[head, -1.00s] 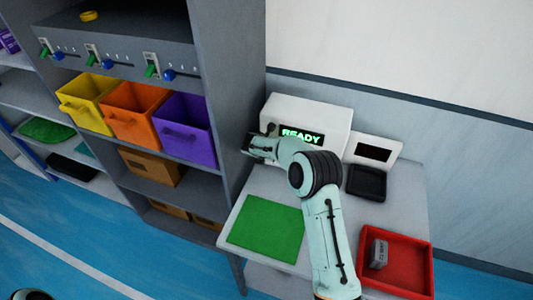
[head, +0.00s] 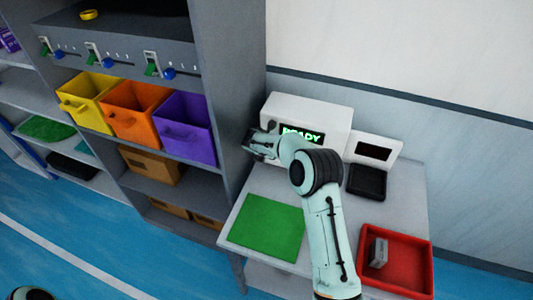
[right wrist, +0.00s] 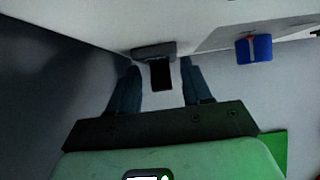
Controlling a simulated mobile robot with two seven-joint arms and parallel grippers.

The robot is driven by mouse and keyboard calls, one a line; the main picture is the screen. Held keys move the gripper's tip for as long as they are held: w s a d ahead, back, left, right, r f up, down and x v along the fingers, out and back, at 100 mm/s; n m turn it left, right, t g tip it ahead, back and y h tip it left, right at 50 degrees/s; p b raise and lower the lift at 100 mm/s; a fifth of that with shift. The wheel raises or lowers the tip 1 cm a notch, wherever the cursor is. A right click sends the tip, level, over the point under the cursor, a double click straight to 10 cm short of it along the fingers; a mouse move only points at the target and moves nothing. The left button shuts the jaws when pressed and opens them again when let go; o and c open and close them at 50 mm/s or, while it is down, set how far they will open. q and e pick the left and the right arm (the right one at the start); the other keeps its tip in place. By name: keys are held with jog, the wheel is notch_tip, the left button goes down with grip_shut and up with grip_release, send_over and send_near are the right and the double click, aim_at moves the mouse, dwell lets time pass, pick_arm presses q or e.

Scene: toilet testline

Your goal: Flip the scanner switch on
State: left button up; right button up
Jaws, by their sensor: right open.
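The scanner (head: 318,113) is a white box at the back of the table in the head view, with green "READY" text on its dark display, partly covered by my right arm. My right gripper (head: 262,144) is at the scanner's left side. In the right wrist view the switch (right wrist: 161,77) is a black lever on a dark grey base fixed to a white surface. My right gripper (right wrist: 160,90) is open there, with one finger on each side of the lever; I cannot tell whether they touch it. My left gripper is not in view.
A grey shelf (head: 228,60) with yellow, orange and purple bins stands close left of my right gripper. The table holds a green mat (head: 267,228), a black tray (head: 366,182) and a red tray (head: 410,262) with a grey item.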

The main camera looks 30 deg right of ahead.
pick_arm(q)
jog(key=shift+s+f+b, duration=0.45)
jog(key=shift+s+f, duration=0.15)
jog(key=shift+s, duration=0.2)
pick_arm(e)
jog(key=v, duration=1.3)
jog(key=shift+r, duration=0.15)
jog(key=shift+a, duration=0.1)
